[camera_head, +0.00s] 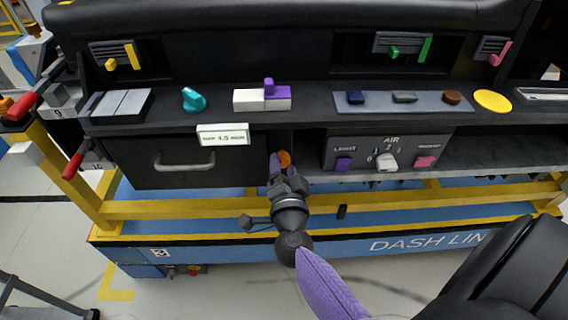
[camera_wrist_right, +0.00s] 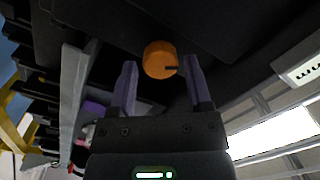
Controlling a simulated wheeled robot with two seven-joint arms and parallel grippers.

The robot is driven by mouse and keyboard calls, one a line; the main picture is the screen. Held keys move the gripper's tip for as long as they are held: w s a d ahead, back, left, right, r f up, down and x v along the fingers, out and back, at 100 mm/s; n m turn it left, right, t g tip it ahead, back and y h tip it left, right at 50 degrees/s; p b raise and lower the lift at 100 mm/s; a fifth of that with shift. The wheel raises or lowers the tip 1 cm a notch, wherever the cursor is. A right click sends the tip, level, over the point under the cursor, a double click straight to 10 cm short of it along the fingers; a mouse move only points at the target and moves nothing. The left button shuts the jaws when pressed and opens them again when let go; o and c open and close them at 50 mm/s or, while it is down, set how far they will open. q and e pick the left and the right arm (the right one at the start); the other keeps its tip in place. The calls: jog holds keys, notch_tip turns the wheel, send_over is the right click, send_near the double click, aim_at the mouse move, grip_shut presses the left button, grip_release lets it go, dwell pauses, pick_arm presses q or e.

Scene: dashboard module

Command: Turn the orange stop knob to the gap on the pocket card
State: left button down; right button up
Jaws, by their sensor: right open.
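The orange stop knob (camera_head: 285,158) sits in the gap between the drawer and the AIR panel, partly hidden by my right gripper in the head view. In the right wrist view the knob (camera_wrist_right: 160,59) is a short orange cylinder with a dark line on its face, pointing right. My right gripper (camera_head: 278,164) is open, its purple fingers (camera_wrist_right: 160,82) on either side of the knob's near edge. I cannot tell whether they touch it. A white card (camera_head: 223,135) with small print is on the front above the drawer; its text is too small to read. My left gripper is not in view.
The drawer (camera_head: 150,163) with a grey handle is left of the knob. The AIR panel (camera_head: 388,150) with a white knob and two coloured buttons is on the right. A yellow rail (camera_head: 180,208) runs below. Dark walls surround the knob closely.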

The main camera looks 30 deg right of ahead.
jog(key=shift+w+d, duration=0.3)
jog(key=shift+w, duration=0.25)
jog(key=shift+c, duration=0.2)
grip_shut()
